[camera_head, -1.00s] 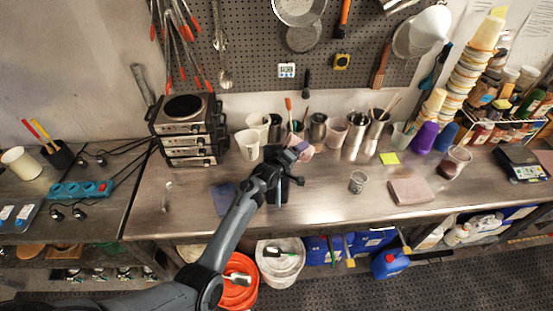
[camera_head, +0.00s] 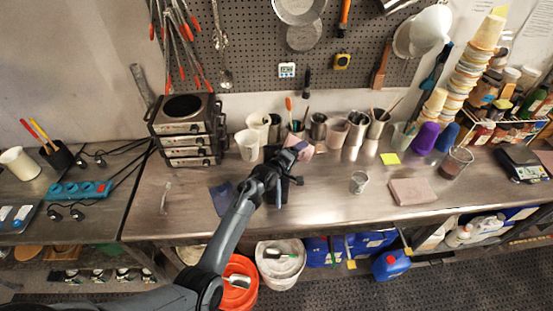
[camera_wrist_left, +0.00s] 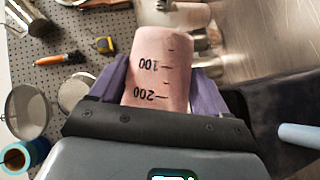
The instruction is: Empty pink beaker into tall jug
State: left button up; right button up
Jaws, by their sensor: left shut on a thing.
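My left gripper (camera_head: 299,150) is shut on the pink beaker (camera_wrist_left: 160,70), its purple fingers on either side of it. In the left wrist view the marks 100 and 200 on the beaker read upside down. In the head view the beaker (camera_head: 306,152) is partly hidden by the gripper, above the back of the bench; its tilt and contents are unclear. A tall steel jug (camera_head: 353,141) stands to the right of the gripper, apart from it, among other steel vessels; I cannot tell for sure that it is the tall jug. My right gripper is not in view.
White jugs (camera_head: 248,145) and steel vessels with utensils (camera_head: 318,126) crowd the back of the bench. A small cup (camera_head: 358,182) and a pinkish slab (camera_head: 412,191) lie in front. Hotplates (camera_head: 187,128) stand at the left. The bench front between is mostly clear.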

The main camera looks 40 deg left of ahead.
pick_arm(q)
jog(key=shift+s+a+r+n, duration=0.1)
jog(key=shift+s+a+n, duration=0.05)
jog(key=shift+a+n, duration=0.15)
dwell(0.6)
jog(key=shift+s+a+r+n+t+h+b, duration=0.3)
jog(key=shift+a+n+t+b, duration=0.15)
jog(key=shift+b, duration=0.15)
dwell(0.4)
jog(key=shift+a+f+n, duration=0.1)
jog(key=shift+f+n, duration=0.1)
jog(key=shift+n, duration=0.05)
dwell(0.4)
jog(key=shift+a+f+t+b, duration=0.1)
jog(key=shift+t+b, duration=0.15)
jog(key=shift+b, duration=0.1)
